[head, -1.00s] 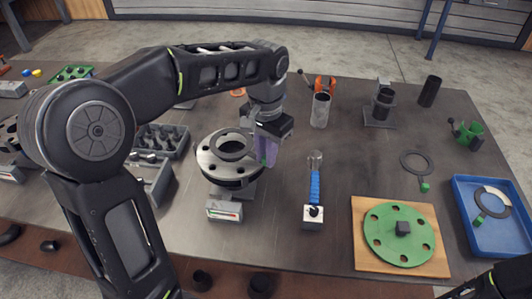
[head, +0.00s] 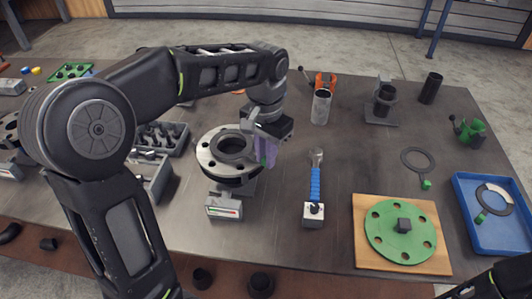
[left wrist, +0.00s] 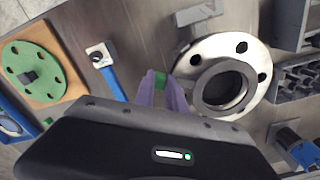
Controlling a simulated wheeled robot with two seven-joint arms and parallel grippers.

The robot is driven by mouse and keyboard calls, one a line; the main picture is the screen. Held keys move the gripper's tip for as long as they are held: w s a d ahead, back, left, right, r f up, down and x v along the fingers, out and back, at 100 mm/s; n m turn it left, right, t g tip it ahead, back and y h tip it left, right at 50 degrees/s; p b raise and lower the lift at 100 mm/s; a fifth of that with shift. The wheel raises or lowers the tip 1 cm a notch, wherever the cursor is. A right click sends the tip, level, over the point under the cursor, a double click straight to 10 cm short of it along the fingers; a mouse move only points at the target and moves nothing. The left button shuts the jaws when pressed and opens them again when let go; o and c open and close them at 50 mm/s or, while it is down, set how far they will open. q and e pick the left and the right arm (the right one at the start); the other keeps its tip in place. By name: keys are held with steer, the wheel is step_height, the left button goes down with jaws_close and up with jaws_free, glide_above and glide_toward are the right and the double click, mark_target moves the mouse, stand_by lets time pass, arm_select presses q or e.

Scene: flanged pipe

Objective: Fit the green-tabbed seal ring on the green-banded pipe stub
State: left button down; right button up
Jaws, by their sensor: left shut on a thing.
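The flanged pipe stub (head: 207,165), with a pale bolt-holed flange, stands left of the table's middle. In the left wrist view its flange (left wrist: 253,60) faces me. My left gripper (head: 265,158), with purple fingers, is at the flange's right side and shut on a green tab, which also shows in the left wrist view (left wrist: 160,81). A dark seal ring (left wrist: 200,88) appears to lie around the pipe's opening beside the fingers. I cannot tell whether it is fully seated. The stub's green band is not clearly visible. My right gripper is out of view.
A flat green-tabbed ring (head: 417,160) lies at right. A blue tray (head: 460,195) holds another green-tabbed ring, partly white. A green disc (head: 385,222) on a wooden board, a blue-handled wrench (head: 315,185) and a metal cylinder (head: 321,106) stand nearby. Grey bins (head: 150,175) lie left of the flange.

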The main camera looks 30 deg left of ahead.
arm_select(q)
steer(key=shift+f, duration=0.5)
stand_by(0.6)
steer(key=c, duration=1.3)
jaws_free()
steer(key=shift+r, duration=0.15)
step_height(320, 180, up, 8)
steer(key=shift+f, duration=0.2)
